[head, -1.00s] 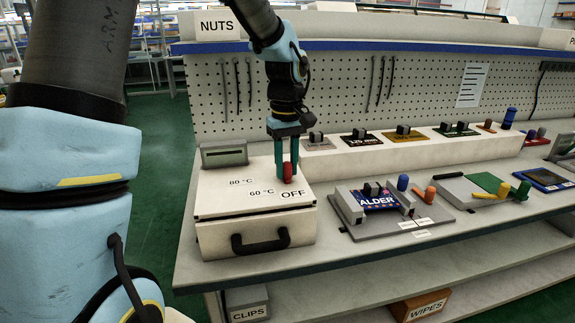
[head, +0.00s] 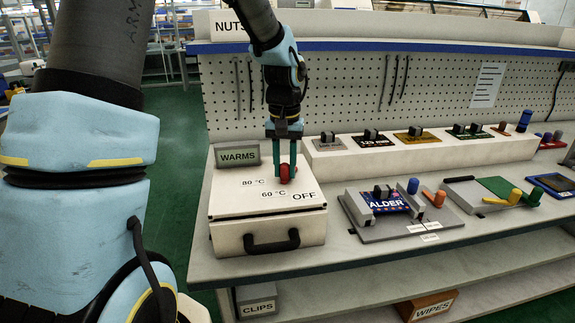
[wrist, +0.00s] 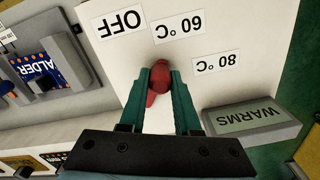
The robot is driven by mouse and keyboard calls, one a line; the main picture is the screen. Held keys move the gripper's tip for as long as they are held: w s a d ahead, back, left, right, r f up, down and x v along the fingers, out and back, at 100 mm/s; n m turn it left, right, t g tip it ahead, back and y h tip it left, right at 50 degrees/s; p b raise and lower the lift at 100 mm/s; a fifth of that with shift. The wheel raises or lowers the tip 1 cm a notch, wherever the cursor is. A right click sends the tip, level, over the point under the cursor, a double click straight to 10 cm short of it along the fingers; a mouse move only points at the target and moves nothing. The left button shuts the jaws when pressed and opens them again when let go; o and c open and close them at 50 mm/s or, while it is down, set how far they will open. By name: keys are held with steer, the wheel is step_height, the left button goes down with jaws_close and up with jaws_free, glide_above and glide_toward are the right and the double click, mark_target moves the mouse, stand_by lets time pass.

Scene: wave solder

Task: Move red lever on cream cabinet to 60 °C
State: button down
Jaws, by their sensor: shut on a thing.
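The cream cabinet (head: 226,204) stands at the left end of the bench. Its sloping top carries the labels 80 °C, 60 °C and OFF. The red lever (head: 285,174) rises from the top near these labels, and its round end faces my camera. My gripper (head: 288,162) points down over it with its teal fingers on either side, shut on the lever. In the wrist view the lever (wrist: 160,74) sits between the fingertips, close to the 60 °C label (wrist: 178,27). The display (head: 238,155) reads WARMS. The fingers partly hide the lever's base.
To the right lies a grey fixture with an ALDER plate (head: 385,200). A raised cream ledge (head: 340,165) with several switches runs behind. A black handle (head: 271,242) is on the cabinet's front. The pegboard stands at the back.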

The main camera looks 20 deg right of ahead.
mark_target(285, 164)
steer(key=shift+w, duration=0.1)
stand_by(0.3)
steer(key=c, duration=0.6)
jaws_free()
step_height(285, 164, up, 11)
steer(key=shift+f+b, duration=0.1)
steer(key=shift+b, duration=0.65)
